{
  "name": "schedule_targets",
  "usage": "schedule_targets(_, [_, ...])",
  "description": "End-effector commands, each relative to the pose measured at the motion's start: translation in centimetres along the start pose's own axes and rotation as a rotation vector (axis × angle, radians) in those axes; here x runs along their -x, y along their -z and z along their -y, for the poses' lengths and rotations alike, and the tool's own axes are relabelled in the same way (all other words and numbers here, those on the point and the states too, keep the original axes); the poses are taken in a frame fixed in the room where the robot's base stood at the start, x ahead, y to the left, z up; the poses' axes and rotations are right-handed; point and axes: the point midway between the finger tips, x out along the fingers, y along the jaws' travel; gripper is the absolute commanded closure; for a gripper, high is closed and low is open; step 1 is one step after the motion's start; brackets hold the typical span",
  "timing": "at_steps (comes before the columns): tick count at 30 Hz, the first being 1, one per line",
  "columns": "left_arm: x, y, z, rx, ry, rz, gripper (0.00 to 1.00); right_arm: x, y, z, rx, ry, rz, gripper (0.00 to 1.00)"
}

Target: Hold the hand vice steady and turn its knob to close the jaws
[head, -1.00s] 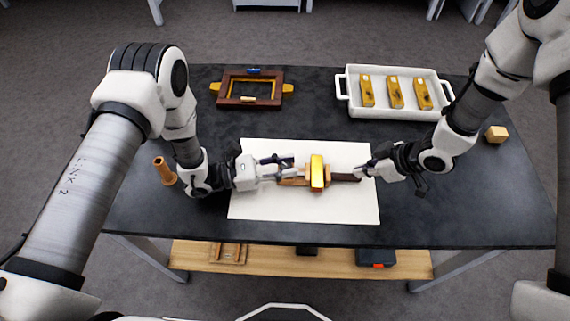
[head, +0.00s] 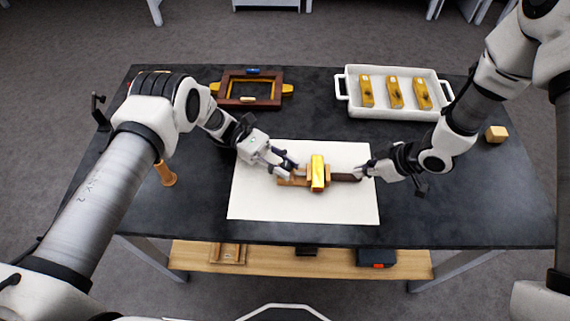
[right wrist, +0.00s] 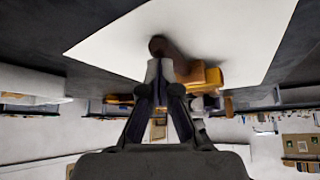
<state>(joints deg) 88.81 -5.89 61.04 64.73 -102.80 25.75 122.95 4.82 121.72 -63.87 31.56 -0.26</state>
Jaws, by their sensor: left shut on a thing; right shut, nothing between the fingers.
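The hand vice (head: 289,183) lies on the white sheet, a wooden body with a dark brown part reaching right. A shiny gold piece (head: 318,173) stands across its middle, between wooden blocks. My left gripper (head: 284,170) comes in from the upper left and is shut on the vice's left wooden end. My right gripper (head: 366,172) is shut and empty at the dark right end. In the right wrist view a round brown end (right wrist: 157,45), apparently the knob, lies just beyond my right fingertips (right wrist: 160,68). I cannot tell whether they touch.
The white sheet (head: 260,207) lies on the dark table (head: 430,205). A wooden frame (head: 236,103) lies behind, and a white tray (head: 352,110) with three gold pieces stands back right. A small yellow block (head: 497,133) is at right, a wooden turned piece (head: 164,172) at left.

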Motion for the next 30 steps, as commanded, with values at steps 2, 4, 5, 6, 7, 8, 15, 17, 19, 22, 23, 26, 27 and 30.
schedule_targets(2, [-0.03, 0.10, -0.02, -0.001, 0.049, 0.000, 1.00, -0.08, -0.17, 0.06, -0.002, 0.001, 0.004, 1.00])
schedule_targets(4, [0.00, 0.08, -0.04, -0.001, 0.085, 0.000, 1.00, -0.08, -0.17, 0.06, -0.002, 0.002, 0.004, 1.00])
schedule_targets(5, [0.01, 0.08, -0.02, 0.000, 0.100, 0.000, 1.00, -0.08, -0.17, 0.06, -0.002, 0.002, 0.004, 1.00])
schedule_targets(6, [0.01, 0.10, -0.02, 0.002, 0.116, 0.000, 1.00, -0.08, -0.17, 0.06, -0.002, 0.001, 0.004, 1.00])
schedule_targets(7, [0.01, 0.09, -0.02, 0.002, 0.127, 0.001, 1.00, -0.08, -0.17, 0.07, -0.002, 0.002, 0.004, 1.00])
schedule_targets(8, [0.01, 0.08, 0.00, 0.002, 0.137, 0.001, 1.00, -0.08, -0.18, 0.07, -0.002, 0.002, 0.004, 1.00])
schedule_targets(15, [0.03, 0.04, 0.03, 0.005, 0.180, -0.001, 1.00, -0.08, -0.19, 0.06, -0.002, 0.001, 0.005, 1.00])
schedule_targets(17, [0.03, 0.05, 0.04, 0.006, 0.183, -0.001, 1.00, -0.08, -0.19, 0.06, -0.002, 0.001, 0.005, 1.00])
schedule_targets(19, [0.04, 0.05, 0.05, 0.006, 0.184, -0.001, 1.00, -0.08, -0.19, 0.07, -0.002, 0.002, 0.005, 1.00])
schedule_targets(22, [0.04, 0.05, 0.05, 0.006, 0.184, -0.001, 1.00, -0.09, -0.19, 0.07, -0.002, 0.002, 0.005, 1.00])
schedule_targets(23, [0.04, 0.05, 0.05, 0.006, 0.183, -0.001, 1.00, -0.09, -0.19, 0.07, -0.002, 0.002, 0.005, 1.00])
schedule_targets(26, [0.05, 0.05, 0.05, 0.006, 0.183, -0.001, 1.00, -0.09, -0.20, 0.07, -0.002, 0.002, 0.005, 1.00])
schedule_targets(27, [0.06, 0.05, 0.05, 0.006, 0.183, -0.001, 0.62, -0.09, -0.20, 0.07, -0.002, 0.002, 0.005, 1.00])
schedule_targets(30, [0.05, 0.05, 0.04, 0.006, 0.183, -0.001, 0.45, -0.09, -0.20, 0.08, -0.002, 0.002, 0.005, 1.00])
